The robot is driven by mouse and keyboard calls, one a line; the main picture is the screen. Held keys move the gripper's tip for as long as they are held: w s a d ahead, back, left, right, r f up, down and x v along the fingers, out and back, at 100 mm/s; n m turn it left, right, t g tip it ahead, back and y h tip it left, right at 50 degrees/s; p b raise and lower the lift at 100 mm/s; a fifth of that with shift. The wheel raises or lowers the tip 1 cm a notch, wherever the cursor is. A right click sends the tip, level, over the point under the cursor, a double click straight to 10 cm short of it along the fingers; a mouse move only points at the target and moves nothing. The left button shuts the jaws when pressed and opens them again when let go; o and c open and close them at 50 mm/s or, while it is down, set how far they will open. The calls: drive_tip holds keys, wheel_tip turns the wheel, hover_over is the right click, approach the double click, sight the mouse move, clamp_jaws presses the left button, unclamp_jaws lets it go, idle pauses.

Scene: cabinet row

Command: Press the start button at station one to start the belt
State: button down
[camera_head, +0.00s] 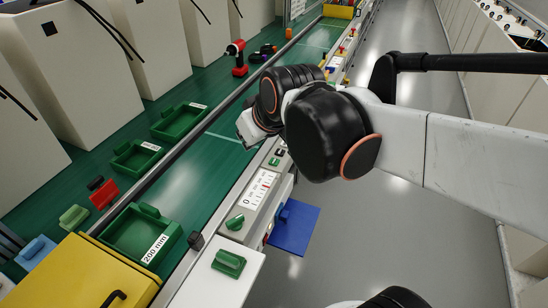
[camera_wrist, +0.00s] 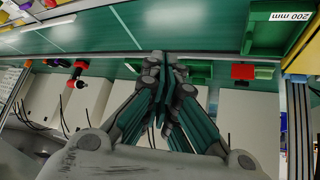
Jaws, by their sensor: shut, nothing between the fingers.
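My gripper (camera_wrist: 165,58) is shut and empty, its dark green fingers together in the wrist view. In the head view the arm's wrist hides most of it, above the near edge of the green belt (camera_head: 196,172). A small green button-like part (camera_head: 274,162) sits on the white front rail, just below the wrist. I cannot tell whether it is the start button. I see no contact between my gripper and either one. The wrist view shows the belt (camera_wrist: 215,35) around the fingertips.
Green trays (camera_head: 140,235) stand along the belt, and a red block (camera_head: 104,194) lies beyond the near tray. A yellow case (camera_head: 80,275) is at the lower left. A blue panel (camera_head: 295,228) juts out beside the rail. Grey floor at right is clear.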

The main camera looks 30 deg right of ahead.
drive_tip(key=w+d+r+n+p, duration=0.1)
drive_tip(key=w+d+r, duration=0.1)
drive_tip(key=w, duration=0.5)
drive_tip(key=n+y+p, duration=0.1)
drive_tip(key=n+y, duration=0.2)
drive_tip(key=n, duration=0.7)
hover_over(273, 163)
wheel_tip(273, 163, down, 22)
drive_tip(key=shift+r+t, duration=0.15)
drive_tip(key=shift+t, duration=0.15)
drive_tip(key=shift+w, duration=0.1)
drive_tip(key=shift+f+b, duration=2.8)
drive_tip(key=shift+f, duration=1.6)
drive_tip(key=shift+f, duration=0.1)
